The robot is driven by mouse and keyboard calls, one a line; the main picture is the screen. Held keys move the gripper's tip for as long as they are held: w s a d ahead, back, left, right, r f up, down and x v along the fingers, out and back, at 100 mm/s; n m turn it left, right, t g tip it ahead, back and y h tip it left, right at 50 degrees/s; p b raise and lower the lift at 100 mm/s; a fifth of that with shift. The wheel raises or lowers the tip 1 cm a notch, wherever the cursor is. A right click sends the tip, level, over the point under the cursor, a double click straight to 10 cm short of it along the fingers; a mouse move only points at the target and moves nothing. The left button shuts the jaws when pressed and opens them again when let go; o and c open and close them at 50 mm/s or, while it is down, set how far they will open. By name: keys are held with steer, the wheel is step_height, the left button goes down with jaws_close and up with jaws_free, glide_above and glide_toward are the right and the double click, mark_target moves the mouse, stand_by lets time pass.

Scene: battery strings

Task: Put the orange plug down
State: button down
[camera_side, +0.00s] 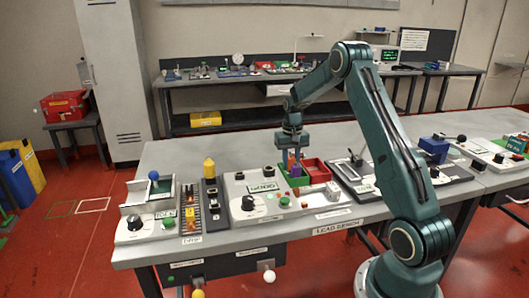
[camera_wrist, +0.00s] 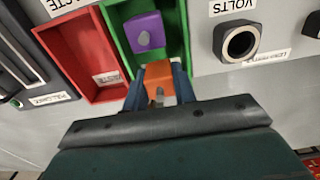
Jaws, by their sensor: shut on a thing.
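My gripper (camera_wrist: 160,82) is shut on the orange plug (camera_wrist: 158,75), which sits between the two blue-grey fingers in the wrist view. In the side view my gripper (camera_side: 291,152) points down over the trays at the back of the middle panel. The plug's far end is at the near part of the green tray (camera_wrist: 112,38); I cannot tell whether it touches the tray. A purple plug (camera_wrist: 145,32) lies in the green tray, just beyond the orange plug.
A red tray (camera_wrist: 78,48) adjoins the green one. A round VOLTS socket (camera_wrist: 240,42) is on the other side. In the side view, a panel with a dial (camera_side: 249,203), a yellow-topped post (camera_side: 209,168) and a blue block (camera_side: 434,148) stand on the bench.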

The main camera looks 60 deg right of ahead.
mark_target(291, 157)
steer(key=c, duration=1.1)
jaws_free()
steer(key=shift+c, duration=0.2)
step_height(291, 157, up, 13)
